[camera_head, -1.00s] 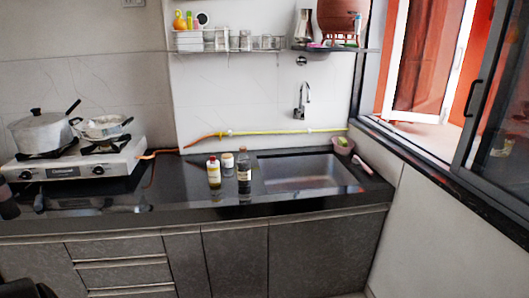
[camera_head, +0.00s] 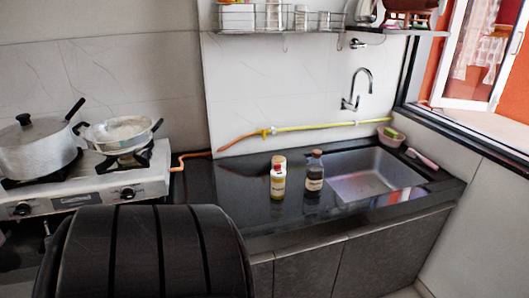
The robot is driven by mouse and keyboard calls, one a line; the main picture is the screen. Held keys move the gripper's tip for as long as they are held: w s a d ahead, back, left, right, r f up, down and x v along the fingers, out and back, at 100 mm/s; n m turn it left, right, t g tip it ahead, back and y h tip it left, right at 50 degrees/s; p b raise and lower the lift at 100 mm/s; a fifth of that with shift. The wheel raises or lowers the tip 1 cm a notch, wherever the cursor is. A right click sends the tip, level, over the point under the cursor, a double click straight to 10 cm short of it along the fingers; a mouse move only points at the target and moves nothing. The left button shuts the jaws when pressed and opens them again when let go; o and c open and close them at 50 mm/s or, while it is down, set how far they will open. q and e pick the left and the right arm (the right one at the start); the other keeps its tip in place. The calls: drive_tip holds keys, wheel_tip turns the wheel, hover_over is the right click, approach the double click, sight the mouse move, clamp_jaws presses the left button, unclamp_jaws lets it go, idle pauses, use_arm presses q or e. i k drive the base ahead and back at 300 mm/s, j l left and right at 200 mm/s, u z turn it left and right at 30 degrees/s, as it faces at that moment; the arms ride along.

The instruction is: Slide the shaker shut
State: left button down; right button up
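On the dark counter (camera_head: 232,205), left of the sink, stands a small bottle (camera_head: 277,182) with a yellow-and-white label. A dark bottle (camera_head: 314,176) with a pale label and a brown stopper stands just right of it. I cannot tell which of these, if either, is the shaker. A white-topped jar seen before is not clearly distinct now; it may be behind the yellow-labelled bottle. No gripper shows. A large black ribbed shape fills the lower left and hides the counter front there; it may be part of my arm.
A stove (camera_head: 95,184) with a lidded pot (camera_head: 36,148) and a pan (camera_head: 118,131) is at left. The sink (camera_head: 375,177) is right of the bottles. A yellow hose (camera_head: 318,126) runs behind. A wire shelf (camera_head: 283,22) hangs above.

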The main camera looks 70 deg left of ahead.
sight(277, 166)
drive_tip(key=k+j, duration=0.25)
drive_tip(key=j, duration=0.2)
drive_tip(key=k+j, duration=0.3)
drive_tip(key=j, duration=0.15)
drive_tip(key=k+j, duration=0.25)
drive_tip(key=j, duration=0.2)
drive_tip(key=k+j+z, duration=0.1)
drive_tip(key=k+j, duration=0.15)
drive_tip(key=j, duration=0.2)
